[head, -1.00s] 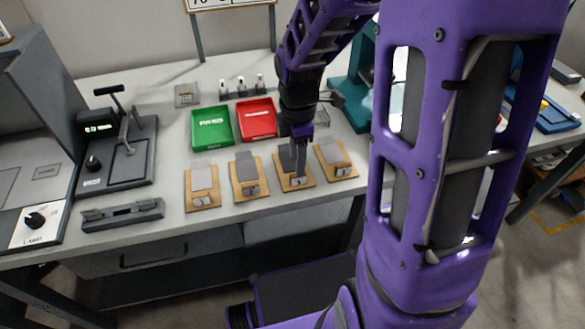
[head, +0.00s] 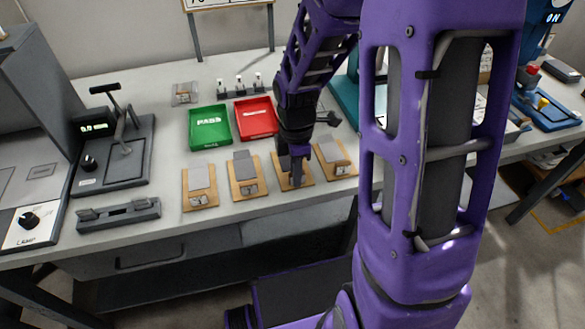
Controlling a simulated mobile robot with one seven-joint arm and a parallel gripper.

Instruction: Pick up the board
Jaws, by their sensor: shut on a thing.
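Several tan boards lie in a row along the front of the bench, each with a grey plate and a small silvery part. My gripper (head: 296,178) is down at the third board from the left (head: 282,184) and is shut on it. The gripper hides much of this board, so the exact contact is hidden. The board looks at about bench height; I cannot tell whether it is off the surface. The first board (head: 187,202), the second board (head: 235,187) and the fourth board (head: 346,160) lie flat beside it.
A green tray (head: 196,142) and a red tray (head: 268,132) stand behind the boards. A black lever fixture (head: 137,170) and a low grey rail (head: 118,216) are at the left. The bench (head: 165,135) is bare between the fixture and the trays.

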